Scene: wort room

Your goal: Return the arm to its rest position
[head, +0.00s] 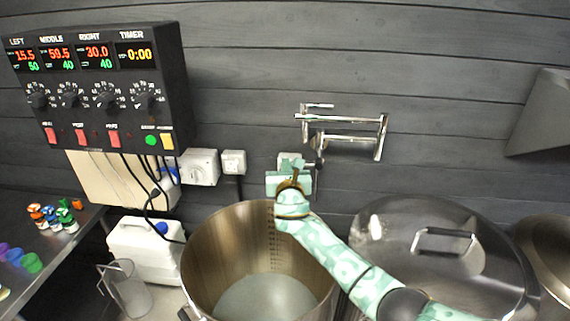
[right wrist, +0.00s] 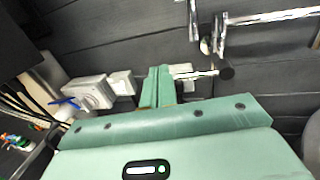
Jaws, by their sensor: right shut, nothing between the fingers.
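My right arm (head: 345,265) reaches in from the lower right of the head view, patterned in mint green. My right gripper (head: 290,165) is above the back rim of the open steel pot, in front of the dark plank wall. In the right wrist view its fingers (right wrist: 158,86) are together, with nothing between them. My left gripper is in neither view.
The open pot (head: 207,240) holds some liquid. A lidded pot (head: 390,225) stands to its right. A folding metal faucet (head: 345,139) is on the wall above. A control panel (head: 95,122) hangs at left, above a white jug (head: 140,245) and a clear pitcher (head: 126,290).

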